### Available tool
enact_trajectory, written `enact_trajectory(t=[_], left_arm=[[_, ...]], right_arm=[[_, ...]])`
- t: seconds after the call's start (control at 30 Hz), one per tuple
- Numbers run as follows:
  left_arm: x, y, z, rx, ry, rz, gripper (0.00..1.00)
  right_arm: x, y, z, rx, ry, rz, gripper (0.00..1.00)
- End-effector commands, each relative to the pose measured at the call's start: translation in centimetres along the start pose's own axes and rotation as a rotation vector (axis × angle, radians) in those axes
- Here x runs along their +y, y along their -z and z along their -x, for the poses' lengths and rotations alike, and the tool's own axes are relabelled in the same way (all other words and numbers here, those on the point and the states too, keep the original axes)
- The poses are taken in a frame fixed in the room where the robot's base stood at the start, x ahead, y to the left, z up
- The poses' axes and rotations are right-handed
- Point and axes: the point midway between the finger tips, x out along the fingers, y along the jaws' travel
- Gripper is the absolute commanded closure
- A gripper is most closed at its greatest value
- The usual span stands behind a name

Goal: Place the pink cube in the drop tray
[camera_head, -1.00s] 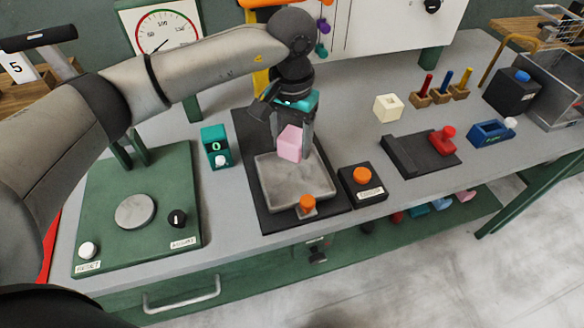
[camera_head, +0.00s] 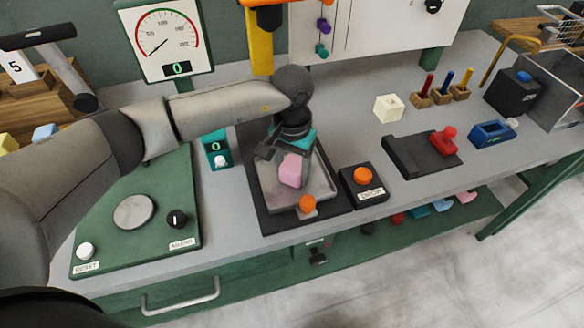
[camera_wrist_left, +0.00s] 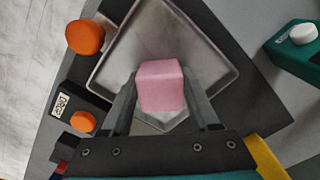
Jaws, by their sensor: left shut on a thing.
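The pink cube (camera_head: 293,170) is held between the fingers of my left gripper (camera_head: 291,172), low over the grey metal drop tray (camera_head: 322,192). In the left wrist view the pink cube (camera_wrist_left: 160,86) sits between the two fingertips (camera_wrist_left: 160,92), with the tray (camera_wrist_left: 112,72) behind it. I cannot tell whether the cube touches the tray floor. The gripper covers the back part of the tray in the head view. My right gripper is not in view.
An orange knob (camera_head: 307,203) stands at the tray's front edge. A black box with an orange button (camera_head: 363,176) is right of the tray. A teal counter box (camera_head: 216,148) and a green panel (camera_head: 105,225) stand to its left.

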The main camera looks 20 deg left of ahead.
Motion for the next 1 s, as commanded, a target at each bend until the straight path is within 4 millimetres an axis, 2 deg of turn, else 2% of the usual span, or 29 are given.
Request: enact_trajectory(t=[0.03, 0.07, 0.3, 0.67, 0.77, 1.0], left_arm=[[0.0, 0.0, -0.3, 0.000, 0.000, 0.000, 0.91], [0.0, 0.0, -0.2, 0.000, 0.000, 0.000, 0.35], [0.0, 0.0, -0.1, 0.000, 0.000, 0.000, 0.09], [0.0, 0.0, 0.3, -0.001, 0.000, 0.000, 0.09], [0.0, 0.2, 1.8, 0.006, 0.000, -0.002, 0.09], [-0.1, 0.1, 7.2, 0.006, 0.001, -0.001, 0.09]], right_arm=[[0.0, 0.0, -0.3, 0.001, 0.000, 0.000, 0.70], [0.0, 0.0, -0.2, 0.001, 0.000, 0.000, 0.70], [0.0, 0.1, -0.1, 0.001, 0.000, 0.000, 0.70], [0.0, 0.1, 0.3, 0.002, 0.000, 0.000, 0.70], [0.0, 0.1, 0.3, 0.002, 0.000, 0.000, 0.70], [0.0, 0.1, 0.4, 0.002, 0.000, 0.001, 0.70]])
